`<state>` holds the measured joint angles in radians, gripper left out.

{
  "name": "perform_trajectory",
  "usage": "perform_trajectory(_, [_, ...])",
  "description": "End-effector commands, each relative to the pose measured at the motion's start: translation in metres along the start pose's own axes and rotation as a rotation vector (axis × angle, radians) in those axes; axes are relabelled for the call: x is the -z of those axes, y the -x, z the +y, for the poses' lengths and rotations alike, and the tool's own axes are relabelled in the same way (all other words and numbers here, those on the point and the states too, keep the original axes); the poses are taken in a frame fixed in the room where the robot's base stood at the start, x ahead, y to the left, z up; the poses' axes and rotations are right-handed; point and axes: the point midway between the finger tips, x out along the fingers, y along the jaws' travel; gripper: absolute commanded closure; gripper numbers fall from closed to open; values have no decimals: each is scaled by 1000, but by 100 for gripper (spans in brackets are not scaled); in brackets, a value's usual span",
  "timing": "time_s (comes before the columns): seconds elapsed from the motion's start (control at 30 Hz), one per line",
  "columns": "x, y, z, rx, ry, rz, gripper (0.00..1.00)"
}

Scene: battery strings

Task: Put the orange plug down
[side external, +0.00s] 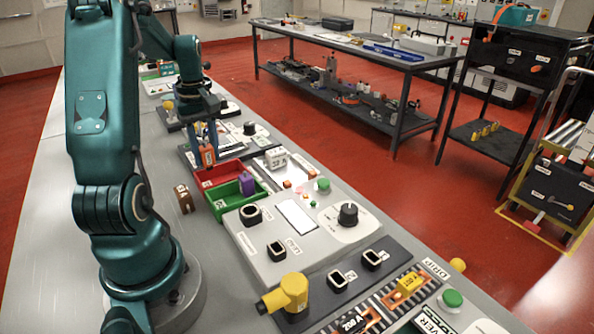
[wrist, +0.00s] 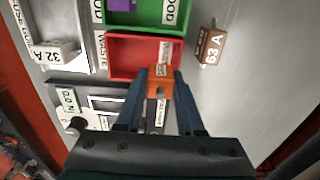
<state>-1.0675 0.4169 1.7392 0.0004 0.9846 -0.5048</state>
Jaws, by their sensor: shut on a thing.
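My gripper (side external: 207,148) is shut on the orange plug (side external: 207,158), which hangs between the fingertips. In the wrist view, my gripper (wrist: 160,84) pinches the orange plug (wrist: 160,78) from both sides. The plug overlaps the near wall of the red tray (wrist: 117,72), marked WASTE. In the side view the plug appears above the back left part of the red tray (side external: 232,166). Its exact height is hard to tell. The green tray (side external: 223,206), marked GOOD, adjoins the red one and holds a purple plug (side external: 247,183).
A brown 63 A block (wrist: 211,47) stands on the bench beside the trays, also seen in the side view (side external: 184,199). A white 32 A block (wrist: 58,52) is on the other side. Panels with knobs (side external: 348,214) and sockets crowd the bench. Bare bench lies left of the trays.

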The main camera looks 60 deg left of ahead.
Motion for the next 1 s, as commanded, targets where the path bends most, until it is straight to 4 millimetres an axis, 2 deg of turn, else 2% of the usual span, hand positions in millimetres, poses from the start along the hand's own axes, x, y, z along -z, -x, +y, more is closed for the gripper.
perform_trajectory(0.1, [-2,-19,-1,4,-1,-7,100])
perform_trajectory(0.23, [-1,-32,0,2,-1,-3,100])
perform_trajectory(1.0, [-1,-45,0,0,-1,-1,100])
